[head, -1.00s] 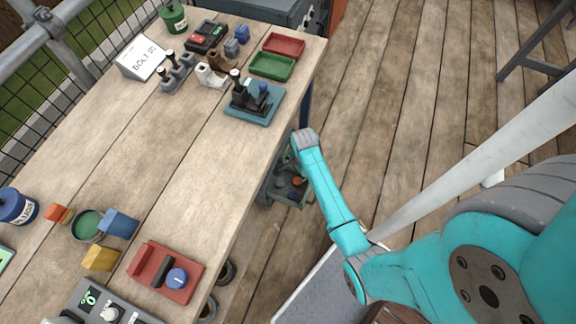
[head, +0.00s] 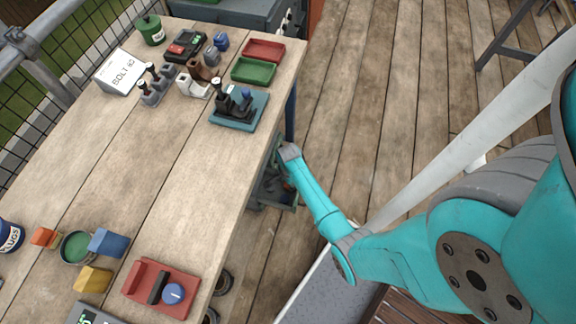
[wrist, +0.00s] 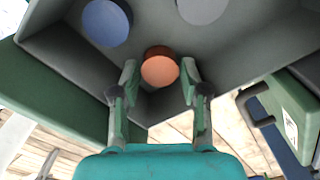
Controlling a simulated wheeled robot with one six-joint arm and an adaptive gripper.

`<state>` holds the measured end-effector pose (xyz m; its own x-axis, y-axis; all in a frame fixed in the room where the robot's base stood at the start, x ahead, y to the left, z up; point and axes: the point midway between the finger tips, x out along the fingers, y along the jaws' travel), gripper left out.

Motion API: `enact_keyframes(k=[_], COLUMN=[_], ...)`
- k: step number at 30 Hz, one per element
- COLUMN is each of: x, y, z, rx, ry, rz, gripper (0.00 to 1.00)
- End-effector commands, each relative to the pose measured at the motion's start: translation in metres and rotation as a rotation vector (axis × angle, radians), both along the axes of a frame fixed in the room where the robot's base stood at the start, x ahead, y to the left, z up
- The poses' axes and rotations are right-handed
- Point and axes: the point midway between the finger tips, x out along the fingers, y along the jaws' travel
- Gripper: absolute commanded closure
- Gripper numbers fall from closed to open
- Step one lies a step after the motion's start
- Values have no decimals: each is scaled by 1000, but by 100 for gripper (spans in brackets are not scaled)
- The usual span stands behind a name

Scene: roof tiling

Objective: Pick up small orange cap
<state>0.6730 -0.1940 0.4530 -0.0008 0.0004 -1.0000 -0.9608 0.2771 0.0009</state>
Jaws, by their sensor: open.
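The small orange cap (wrist: 160,68) shows in the wrist view as a round orange disc near a corner of a grey tray or bin (wrist: 65,58). My gripper (wrist: 158,75) is open, with one finger on each side of the cap and a gap to it on both sides. I cannot tell how far the fingertips are above the cap. In the head view my arm reaches down beside the bench, and the gripper and cap are hidden there.
A blue cap (wrist: 107,22) and a grey cap (wrist: 203,8) lie in the same bin. A green case (wrist: 285,105) stands to the right. The wooden bench (head: 185,200) bears an orange block (head: 44,237), a red fixture (head: 160,288) and green and red trays.

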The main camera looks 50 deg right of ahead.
Motion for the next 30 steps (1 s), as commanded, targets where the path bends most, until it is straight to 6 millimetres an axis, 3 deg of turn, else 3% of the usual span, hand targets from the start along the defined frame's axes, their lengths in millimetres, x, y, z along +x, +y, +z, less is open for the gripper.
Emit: enact_keyframes(k=[11,13,14,30], x=[0,0,0,-1], y=[0,0,0,3], z=[-9,-9,-9,-3], rx=[0,0,0,0], ry=[-1,-1,-1,-1], rz=[0,0,0,1], gripper=[55,72,74,74])
